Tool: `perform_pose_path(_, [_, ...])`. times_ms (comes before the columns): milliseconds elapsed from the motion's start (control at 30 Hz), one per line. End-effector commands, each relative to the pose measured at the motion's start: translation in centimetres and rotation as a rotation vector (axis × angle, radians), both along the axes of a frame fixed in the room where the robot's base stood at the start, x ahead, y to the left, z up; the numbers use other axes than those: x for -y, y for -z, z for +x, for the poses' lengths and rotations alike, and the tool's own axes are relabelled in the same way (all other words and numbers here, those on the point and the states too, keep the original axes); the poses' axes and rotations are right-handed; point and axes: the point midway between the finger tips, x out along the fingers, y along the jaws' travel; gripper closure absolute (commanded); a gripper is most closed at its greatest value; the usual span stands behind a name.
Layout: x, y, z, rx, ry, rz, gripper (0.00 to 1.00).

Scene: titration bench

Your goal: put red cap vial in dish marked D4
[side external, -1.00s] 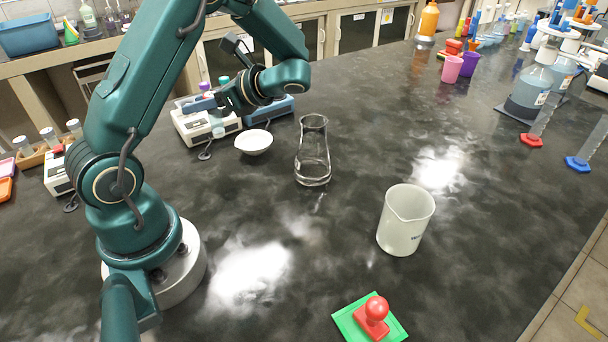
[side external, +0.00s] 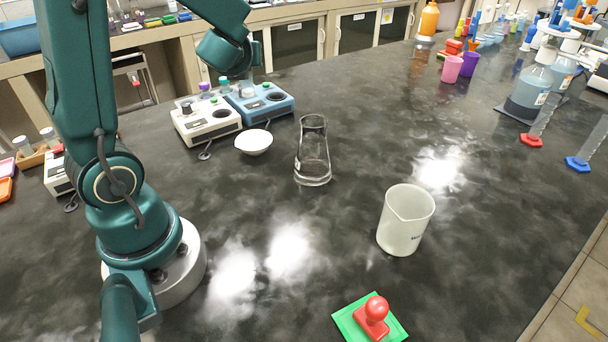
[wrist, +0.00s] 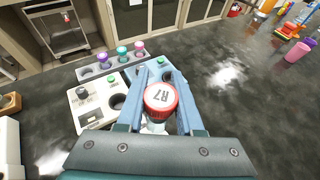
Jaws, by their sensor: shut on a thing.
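The red cap vial (wrist: 161,98), with "R7" on its cap, is held between the fingers of my gripper (wrist: 159,80) in the wrist view. The cap faces the camera, and most of the vial's body is hidden below it. A small white dish (side external: 253,141) sits on the bench there, in front of the two hotplate-like devices. No marking on it can be read, so I cannot tell if it is D4.
A white device (side external: 206,120) and a blue one (side external: 262,103) stand behind the dish. Vials with purple (wrist: 103,56), teal (wrist: 122,51) and pink (wrist: 139,47) caps stand there. A glass flask (side external: 313,155) and a beaker (side external: 405,220) stand to the right.

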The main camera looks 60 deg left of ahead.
Motion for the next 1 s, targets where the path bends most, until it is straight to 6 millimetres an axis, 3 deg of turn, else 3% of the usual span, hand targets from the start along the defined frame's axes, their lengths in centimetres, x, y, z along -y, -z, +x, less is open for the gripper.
perform_pose_path(300, [0.0,4.3,0.0,-0.008,-0.002,-0.001,1.00])
perform_pose_path(733, [0.0,8.4,0.0,-0.006,-0.002,-0.002,1.00])
perform_pose_path(1000, [0.0,9.8,0.0,-0.001,-0.003,-0.001,1.00])
